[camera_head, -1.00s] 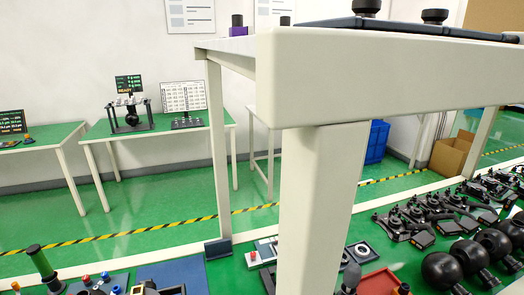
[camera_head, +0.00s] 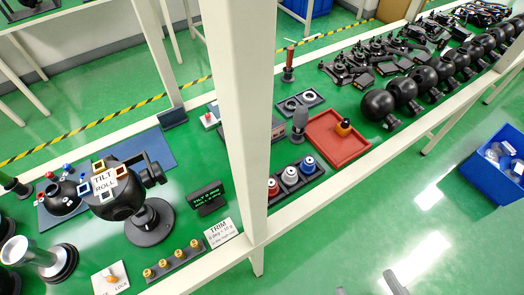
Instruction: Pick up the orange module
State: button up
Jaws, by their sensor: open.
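A small orange rounded piece with a dark part (camera_head: 343,128) sits in the red tray (camera_head: 322,151) on the green bench, right of the white post. It is the likeliest orange module, but its details are too small to make out. Most of the gripper is out of the picture.
A white post (camera_head: 247,120) stands in front of the bench. A black ball gimbal marked TILT ROLL (camera_head: 105,185) stands at left. A rack of red, white and blue-topped pieces (camera_head: 290,178) is near the tray. Black balls (camera_head: 377,104) line the right. A blue bin (camera_head: 490,165) stands on open floor.

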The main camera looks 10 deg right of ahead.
aim_at(343, 129)
jog(key=l+u, duration=0.25)
jog(key=l, duration=0.5)
jog(key=k+l+u, duration=0.15)
jog(key=l+u, duration=0.15)
jog(key=l, duration=0.4)
